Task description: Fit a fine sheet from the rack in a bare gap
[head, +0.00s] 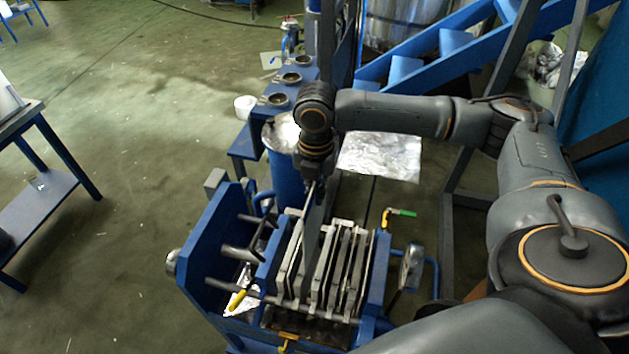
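The blue press (222,232) stands at the lower middle, with several grey upright plates (341,262) side by side between its rails. My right gripper (316,186) points down over the left part of the plate row. It is shut on the top of a thin grey sheet (314,222), which hangs upright. The sheet's lower part is between the plates, and its bottom edge is hidden. Gaps show between the plates, but I cannot tell which ones are bare. My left gripper is out of view. I cannot make out the rack for certain.
A blue table (57,148) at the left edge carries something white (8,98). A blue bench with several dark cups (279,100) stands behind the press. A gauge (411,267) and a green-handled valve (402,212) stick out on its right.

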